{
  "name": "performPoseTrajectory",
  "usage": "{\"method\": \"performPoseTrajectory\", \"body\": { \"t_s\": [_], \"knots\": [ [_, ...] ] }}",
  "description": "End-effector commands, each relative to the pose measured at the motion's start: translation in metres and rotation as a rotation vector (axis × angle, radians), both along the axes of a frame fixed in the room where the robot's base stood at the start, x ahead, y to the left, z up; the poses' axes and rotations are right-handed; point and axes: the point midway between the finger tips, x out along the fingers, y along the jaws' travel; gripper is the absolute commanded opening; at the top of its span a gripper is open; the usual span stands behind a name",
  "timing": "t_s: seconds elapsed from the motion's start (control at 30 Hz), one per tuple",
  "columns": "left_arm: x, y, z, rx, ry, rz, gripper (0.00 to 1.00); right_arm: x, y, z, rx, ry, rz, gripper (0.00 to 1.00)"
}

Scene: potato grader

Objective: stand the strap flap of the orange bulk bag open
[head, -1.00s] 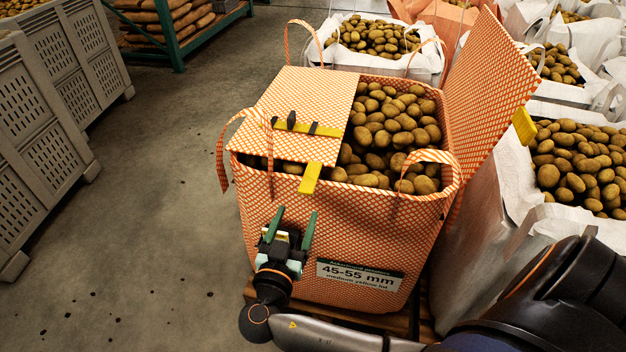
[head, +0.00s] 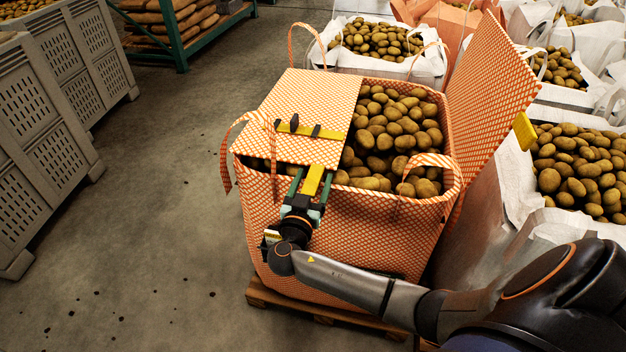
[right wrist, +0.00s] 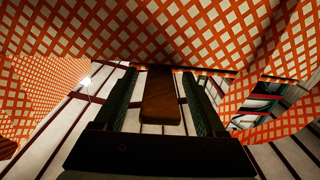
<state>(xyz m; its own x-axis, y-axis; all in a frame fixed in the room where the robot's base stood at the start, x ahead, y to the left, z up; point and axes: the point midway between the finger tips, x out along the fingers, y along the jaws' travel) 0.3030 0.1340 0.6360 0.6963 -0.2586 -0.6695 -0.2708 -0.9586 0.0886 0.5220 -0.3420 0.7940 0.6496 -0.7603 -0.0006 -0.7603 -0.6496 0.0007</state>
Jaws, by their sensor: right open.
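The orange checked bulk bag (head: 350,240) stands full of potatoes. Its strap flap (head: 308,98) lies flat over the left part of the opening, with a yellow strap and dark buckles (head: 296,126) across it. A yellow pull tab (head: 314,179) hangs from the flap's near edge. My right gripper (head: 311,182) is open at the bag's front edge, its green fingers on either side of the tab. In the right wrist view, the tab (right wrist: 160,98) shows dark between the two fingers (right wrist: 160,103), with a gap on each side. My left gripper is out of view.
A second flap (head: 488,85) stands up at the bag's right, with a yellow tab (head: 524,130). Strap loops (head: 432,160) rise at the corners. White potato bags (head: 515,180) crowd the right. Grey crates (head: 45,140) stand left, with open floor between.

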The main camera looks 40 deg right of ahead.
Motion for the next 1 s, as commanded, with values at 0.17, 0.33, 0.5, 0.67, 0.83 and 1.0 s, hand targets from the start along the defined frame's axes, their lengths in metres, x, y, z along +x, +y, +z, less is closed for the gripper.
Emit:
{"method": "performPoseTrajectory", "body": {
  "t_s": [0.17,0.33,0.5,0.67,0.83,1.0],
  "knots": [
    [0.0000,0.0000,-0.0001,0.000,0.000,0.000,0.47,0.0000,0.0001,0.0000,0.000,0.000,0.000,0.69],
    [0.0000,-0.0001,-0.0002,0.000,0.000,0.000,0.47,-0.0002,0.0004,0.0000,0.000,0.000,0.000,0.50],
    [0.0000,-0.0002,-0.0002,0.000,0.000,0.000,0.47,-0.0002,0.0005,-0.0001,0.000,0.000,0.000,0.31],
    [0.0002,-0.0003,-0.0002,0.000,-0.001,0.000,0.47,-0.0002,0.0006,-0.0002,0.001,0.001,0.000,0.13],
    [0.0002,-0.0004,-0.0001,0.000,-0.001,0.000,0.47,-0.0003,0.0007,-0.0003,0.001,0.001,0.000,0.00],
    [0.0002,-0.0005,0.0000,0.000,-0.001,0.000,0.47,-0.0003,0.0008,-0.0004,0.001,0.001,0.001,0.00]
  ]
}}
